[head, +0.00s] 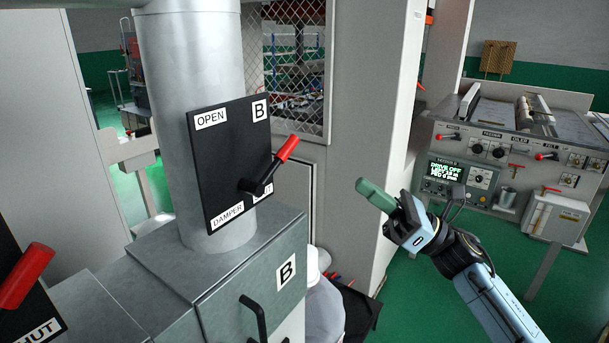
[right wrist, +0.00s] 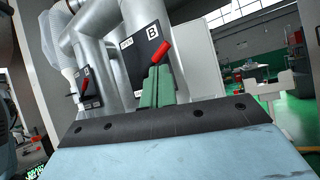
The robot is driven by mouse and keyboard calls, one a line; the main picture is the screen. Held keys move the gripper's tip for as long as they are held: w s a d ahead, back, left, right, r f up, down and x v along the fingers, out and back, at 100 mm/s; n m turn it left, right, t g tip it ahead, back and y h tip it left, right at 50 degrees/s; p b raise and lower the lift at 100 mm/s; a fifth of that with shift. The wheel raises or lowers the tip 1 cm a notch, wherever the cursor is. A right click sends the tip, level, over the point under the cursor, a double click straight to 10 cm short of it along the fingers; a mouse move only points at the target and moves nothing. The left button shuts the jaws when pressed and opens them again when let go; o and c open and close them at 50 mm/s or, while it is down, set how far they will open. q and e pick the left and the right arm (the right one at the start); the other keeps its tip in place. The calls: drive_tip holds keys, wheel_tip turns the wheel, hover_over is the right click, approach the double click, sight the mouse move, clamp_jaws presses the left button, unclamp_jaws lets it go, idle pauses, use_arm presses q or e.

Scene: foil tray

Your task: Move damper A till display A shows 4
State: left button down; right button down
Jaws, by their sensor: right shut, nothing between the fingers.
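Damper B's black panel (head: 228,150), marked OPEN at the top, is on a grey round duct; its red-tipped lever (head: 285,150) points up and right. Another red-tipped lever (head: 27,275) sits at the left edge on a panel cut off by the frame, with only "HUT" readable; its letter is out of view. My right gripper (head: 374,194) has green fingers closed together, empty, right of damper B and apart from it. In the right wrist view the fingers (right wrist: 157,86) overlap the B panel (right wrist: 140,55). I cannot make out a display A. My left gripper is not in view.
A machine console (head: 500,150) with a lit screen reading DRIVE OFF (head: 446,172) stands at the right. A pale column (head: 375,100) rises behind my gripper. Green floor is open between.

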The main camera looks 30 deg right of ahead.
sight(291, 152)
wheel_tip(291, 152, down, 4)
drive_tip(key=w+n+h, duration=0.1)
drive_tip(key=w+n, duration=0.1)
drive_tip(key=n, duration=0.4)
drive_tip(key=w+a+r+n+p, duration=0.1)
drive_tip(key=w+a+r+p, duration=0.5)
drive_tip(key=a+r, duration=0.1)
drive_tip(key=shift+w+a+r+h, duration=0.15)
drive_tip(key=shift+w+a+h, duration=0.05)
drive_tip(key=shift+h, duration=0.1)
drive_tip(key=shift+s+a+r+n+b, duration=0.1)
drive_tip(key=shift+a+r+n+b, duration=0.05)
drive_tip(key=shift+r+n+b, duration=0.4)
drive_tip(key=shift+r, duration=0.1)
